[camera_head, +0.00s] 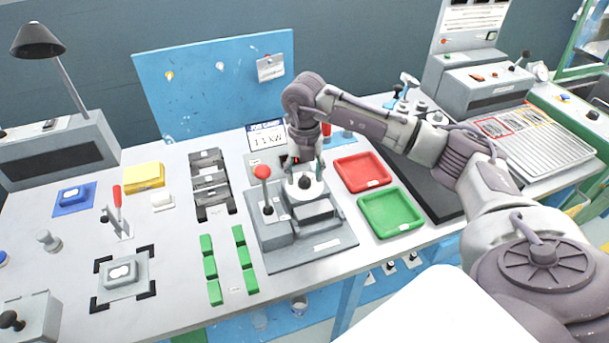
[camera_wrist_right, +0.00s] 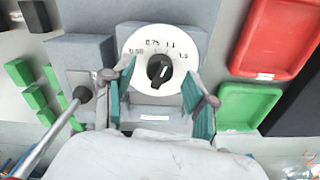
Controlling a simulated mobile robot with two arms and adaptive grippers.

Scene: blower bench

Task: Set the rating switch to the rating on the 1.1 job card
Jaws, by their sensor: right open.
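The rating switch (camera_head: 305,182) is a white round dial with a black knob on a grey bench fixture. In the right wrist view its knob (camera_wrist_right: 160,70) sits mid-dial, with labels from about 0.5 at left through 0.75 and 1.1 to 1.5 at right. Which label the knob points to is not clear. The job card (camera_head: 267,137) stands behind the fixture and reads 1.1 kW. My right gripper (camera_head: 304,168) points down over the dial, open, its teal fingers on either side of the knob and apart from it. My left gripper is not in view.
A red-knobbed lever (camera_head: 263,174) stands just left of the dial. A red tray (camera_head: 362,172) and a green tray (camera_head: 391,213) lie to its right. Green blocks (camera_head: 210,270) and dark grey bins (camera_head: 210,180) are to the left. The bench's front left has bare patches.

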